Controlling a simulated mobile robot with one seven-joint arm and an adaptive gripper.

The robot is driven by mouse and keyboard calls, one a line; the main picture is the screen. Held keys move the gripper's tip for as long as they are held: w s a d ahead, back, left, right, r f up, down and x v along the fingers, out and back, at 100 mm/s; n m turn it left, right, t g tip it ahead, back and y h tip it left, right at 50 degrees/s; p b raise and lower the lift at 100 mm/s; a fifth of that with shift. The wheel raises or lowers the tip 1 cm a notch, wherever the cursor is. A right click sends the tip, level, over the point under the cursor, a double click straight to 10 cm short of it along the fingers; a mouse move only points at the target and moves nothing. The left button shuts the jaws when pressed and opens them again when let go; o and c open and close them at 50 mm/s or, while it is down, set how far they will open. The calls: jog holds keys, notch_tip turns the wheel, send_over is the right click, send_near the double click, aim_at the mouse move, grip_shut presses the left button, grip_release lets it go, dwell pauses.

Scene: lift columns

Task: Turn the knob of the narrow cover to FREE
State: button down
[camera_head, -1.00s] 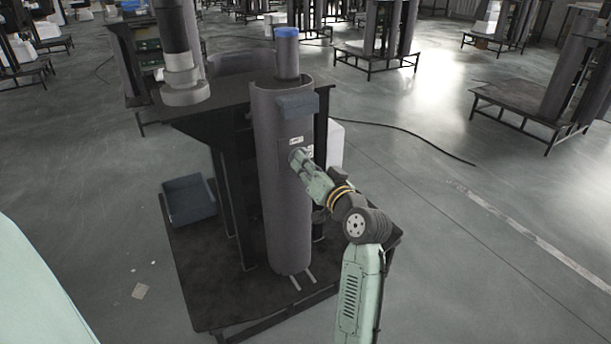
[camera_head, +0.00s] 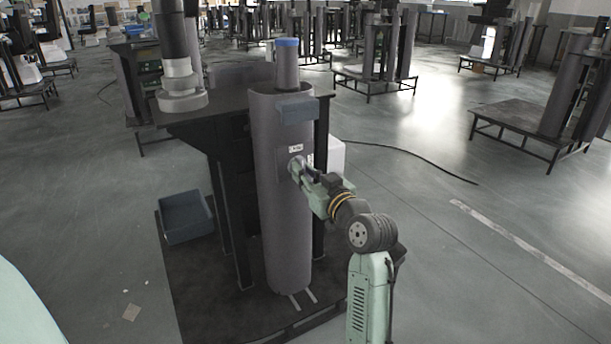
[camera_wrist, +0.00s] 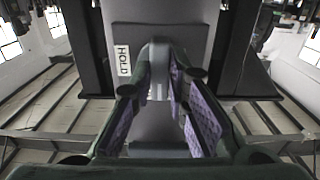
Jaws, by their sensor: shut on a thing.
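The narrow cover (camera_head: 283,235) is a tall grey cylinder on the front of the lift column. A small dark plate on it carries the knob (camera_wrist: 158,62), a light grey piece that also shows in the head view (camera_head: 295,163). My gripper (camera_wrist: 160,85) has its purple-padded fingers on both sides of the knob and is shut on it. In the wrist view a label reading HOLD (camera_wrist: 122,60) is left of the knob. A small white label (camera_head: 296,148) sits just above the knob in the head view. No FREE label is readable.
A blue-grey box (camera_head: 297,109) is fixed high on the cover, above my gripper. A blue-grey bin (camera_head: 186,217) stands on the dark base platform (camera_head: 200,290) to the left. A black cable (camera_head: 410,155) lies on the open floor at right.

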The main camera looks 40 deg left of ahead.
jog(key=c, duration=1.6)
grip_release()
jog(key=shift+o, duration=0.2)
jog(key=v, duration=1.2)
